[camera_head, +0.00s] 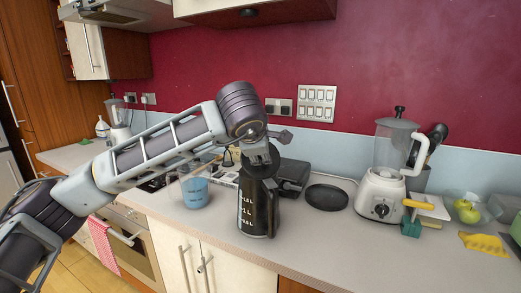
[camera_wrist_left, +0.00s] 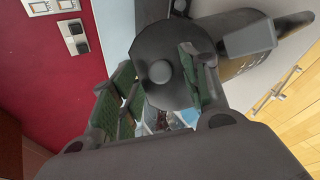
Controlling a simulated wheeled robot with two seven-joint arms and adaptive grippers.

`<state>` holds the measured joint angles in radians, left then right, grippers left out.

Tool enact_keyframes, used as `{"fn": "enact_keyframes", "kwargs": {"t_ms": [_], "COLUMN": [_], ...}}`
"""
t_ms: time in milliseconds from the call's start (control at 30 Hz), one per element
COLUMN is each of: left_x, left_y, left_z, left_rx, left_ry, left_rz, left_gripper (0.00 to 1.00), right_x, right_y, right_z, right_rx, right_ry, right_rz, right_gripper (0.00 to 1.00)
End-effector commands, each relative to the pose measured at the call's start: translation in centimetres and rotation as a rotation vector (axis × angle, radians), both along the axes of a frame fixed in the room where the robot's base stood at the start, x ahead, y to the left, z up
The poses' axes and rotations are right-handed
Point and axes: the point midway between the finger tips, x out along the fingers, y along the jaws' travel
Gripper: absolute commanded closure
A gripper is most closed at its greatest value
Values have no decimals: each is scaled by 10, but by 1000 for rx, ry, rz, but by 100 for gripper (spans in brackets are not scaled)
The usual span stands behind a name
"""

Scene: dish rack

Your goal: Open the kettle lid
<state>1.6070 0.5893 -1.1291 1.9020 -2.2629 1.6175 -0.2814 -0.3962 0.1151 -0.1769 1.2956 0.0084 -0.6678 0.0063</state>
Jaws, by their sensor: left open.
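The black kettle (camera_head: 257,212), with white level marks on its side, stands upright on the counter near the middle. My left gripper (camera_head: 259,158) reaches down over its top and hides most of the lid in the head view. In the left wrist view, the lid (camera_wrist_left: 165,42) is a dark disc with a round grey knob (camera_wrist_left: 160,72). My left gripper (camera_wrist_left: 160,95) is open there, with green-padded fingers on either side of the lid's near part. I cannot tell whether the fingers touch it. My right gripper is not in view.
A blue measuring jug (camera_head: 194,193) stands left of the kettle. A black toaster-like box (camera_head: 293,175) and a round black plate (camera_head: 327,198) are behind and to the right. A white blender (camera_head: 382,190) stands farther right. The counter (camera_head: 320,235) right of the kettle is clear.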

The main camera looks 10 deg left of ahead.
Motion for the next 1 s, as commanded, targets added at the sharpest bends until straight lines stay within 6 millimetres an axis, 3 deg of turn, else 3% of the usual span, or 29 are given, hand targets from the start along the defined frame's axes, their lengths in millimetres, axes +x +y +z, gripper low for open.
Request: {"fn": "enact_keyframes", "kwargs": {"t_ms": [267, 800, 1000], "left_x": [-17, -78, -91], "left_y": [1, 5, 6], "left_z": [13, 60, 69], "left_rx": [-1, -1, 0], "left_ry": [-1, -3, -2], "left_rz": [-1, -1, 0], "left_gripper": [54, 54, 54], "right_x": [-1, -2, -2], "right_y": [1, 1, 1], "right_z": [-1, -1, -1], "right_rx": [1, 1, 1], "right_ry": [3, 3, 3], "right_rz": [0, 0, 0], "right_gripper": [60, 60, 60]}}
